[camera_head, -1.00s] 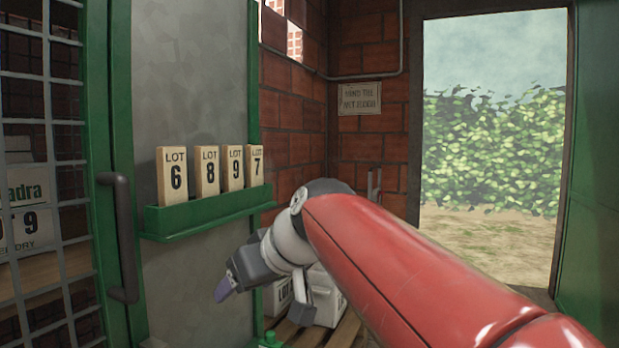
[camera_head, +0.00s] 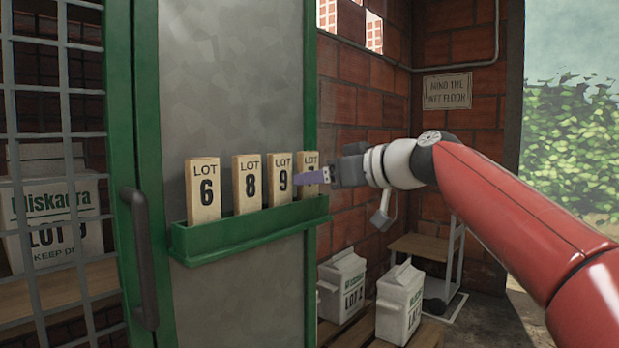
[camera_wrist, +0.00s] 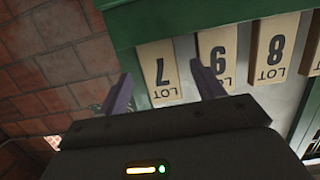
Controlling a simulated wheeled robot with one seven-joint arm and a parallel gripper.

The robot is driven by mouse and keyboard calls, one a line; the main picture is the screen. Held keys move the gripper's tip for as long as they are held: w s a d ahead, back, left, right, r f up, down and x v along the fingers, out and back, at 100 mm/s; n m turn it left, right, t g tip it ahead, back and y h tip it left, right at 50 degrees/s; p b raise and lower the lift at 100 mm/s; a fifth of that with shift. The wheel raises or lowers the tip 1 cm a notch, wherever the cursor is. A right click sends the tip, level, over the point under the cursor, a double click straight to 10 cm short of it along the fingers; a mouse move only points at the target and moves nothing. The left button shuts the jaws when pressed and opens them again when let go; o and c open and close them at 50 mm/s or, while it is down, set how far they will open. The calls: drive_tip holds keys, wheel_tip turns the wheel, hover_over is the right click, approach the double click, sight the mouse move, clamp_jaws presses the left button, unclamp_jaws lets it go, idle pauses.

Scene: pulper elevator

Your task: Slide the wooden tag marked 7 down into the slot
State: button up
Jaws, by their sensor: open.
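The wooden tag marked 7 (camera_head: 311,159) stands upright at the right end of the green rack (camera_head: 250,231) on the grey panel. My gripper's purple finger covers part of it in the head view. In the wrist view, upside down, the tag (camera_wrist: 160,66) shows between the fingers of my gripper (camera_wrist: 159,74). The gripper is open, with one finger on each side of the tag; I cannot tell whether either touches it. The tag's lower end meets the rack's rim (camera_wrist: 200,22). The slot inside is hidden, so its depth in it cannot be told.
Tags 6 (camera_head: 205,190), 8 (camera_head: 248,182) and 9 (camera_head: 280,178) stand in the rack, with 9 close beside one finger. A dark door handle (camera_head: 142,258) is at left. White sacks (camera_head: 400,302) stand low on a wooden pallet. A brick wall (camera_head: 350,90) is behind.

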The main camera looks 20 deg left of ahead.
drive_tip(key=shift+x, duration=1.05)
drive_tip(key=c, duration=1.1)
drive_tip(key=shift+o, duration=0.2)
drive_tip(key=shift+d+r, duration=0.1)
